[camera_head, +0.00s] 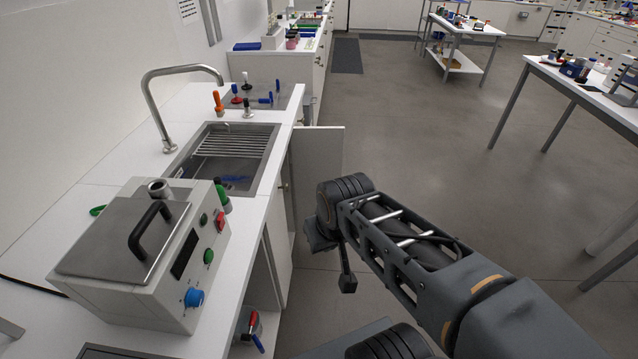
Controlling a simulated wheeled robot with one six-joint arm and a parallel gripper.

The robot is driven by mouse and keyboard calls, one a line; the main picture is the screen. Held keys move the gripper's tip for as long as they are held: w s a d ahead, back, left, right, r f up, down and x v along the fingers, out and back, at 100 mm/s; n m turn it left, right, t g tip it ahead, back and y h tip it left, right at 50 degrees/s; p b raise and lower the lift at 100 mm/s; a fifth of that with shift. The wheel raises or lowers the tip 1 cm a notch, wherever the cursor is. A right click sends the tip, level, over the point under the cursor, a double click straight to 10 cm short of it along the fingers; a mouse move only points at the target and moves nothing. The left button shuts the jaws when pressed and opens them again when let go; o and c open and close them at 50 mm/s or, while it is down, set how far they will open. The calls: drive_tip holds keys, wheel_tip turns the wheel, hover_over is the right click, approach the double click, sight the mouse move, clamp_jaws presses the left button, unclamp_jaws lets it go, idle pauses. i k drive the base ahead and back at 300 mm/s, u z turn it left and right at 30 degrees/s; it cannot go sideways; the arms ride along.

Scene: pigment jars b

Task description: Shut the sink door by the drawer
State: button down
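The sink (228,150) is set in the white counter at left. Below it, a white door (320,160) stands swung out from the cabinet into the aisle, its broad face towards me. My gripper (335,262) hangs over the aisle, to the right of this panel and nearer than the swung-out door, apparently apart from both. Its wrist and dark housing hide much of the fingers, so their opening is unclear. I see nothing held. I cannot make out which front is the drawer.
A steel lidded bath (125,240) stands on the near counter. Below it is an open cabinet space with red- and blue-handled items (251,325). A table (590,85) stands at right and a trolley (465,28) at the back. The floor (420,130) between is clear.

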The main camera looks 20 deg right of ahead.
sight(318, 152)
drive_tip(key=z, duration=1.25)
drive_tip(key=i, duration=5.05)
drive_tip(key=u, duration=4.85)
drive_tip(key=i, duration=1)
drive_tip(key=z, duration=0.2)
